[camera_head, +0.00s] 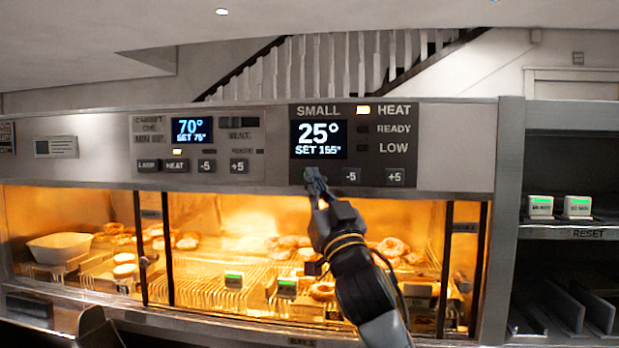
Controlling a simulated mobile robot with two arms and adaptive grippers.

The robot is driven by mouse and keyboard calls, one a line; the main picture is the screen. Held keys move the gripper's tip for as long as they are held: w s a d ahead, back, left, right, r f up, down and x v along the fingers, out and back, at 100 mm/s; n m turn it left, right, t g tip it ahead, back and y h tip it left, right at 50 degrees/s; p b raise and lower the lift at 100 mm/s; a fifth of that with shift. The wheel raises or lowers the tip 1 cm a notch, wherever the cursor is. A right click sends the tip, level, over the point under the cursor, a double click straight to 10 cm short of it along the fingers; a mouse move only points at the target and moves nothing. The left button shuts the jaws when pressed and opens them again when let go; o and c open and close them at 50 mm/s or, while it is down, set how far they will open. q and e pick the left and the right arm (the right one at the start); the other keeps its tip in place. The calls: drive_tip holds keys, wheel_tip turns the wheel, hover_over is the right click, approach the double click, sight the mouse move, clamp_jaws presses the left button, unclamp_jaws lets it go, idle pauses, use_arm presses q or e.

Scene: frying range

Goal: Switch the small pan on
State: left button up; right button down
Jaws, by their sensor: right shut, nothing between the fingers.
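The small pan's control panel (350,112) is marked SMALL. Its display (318,139) reads 25° with SET 155° below. The lamp beside HEAT (363,110) is lit; the lamps beside READY and LOW look dark. Along the panel's bottom are a -5 button (351,176) and a +5 button (394,177). My right gripper (313,176) is shut and empty, its fingertips at the spot left of the -5 button, just below the display.
Left of it is the cabinet panel (198,146) with its own buttons, reading 70°. Below, a lit glass-fronted cabinet holds doughnuts and a pale bowl (60,247). At right stand dark shelves with a RESET label (588,233) and two small green-lit boxes.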

drive_tip(key=s+a, duration=0.1)
drive_tip(key=s, duration=0.5)
idle(0.4)
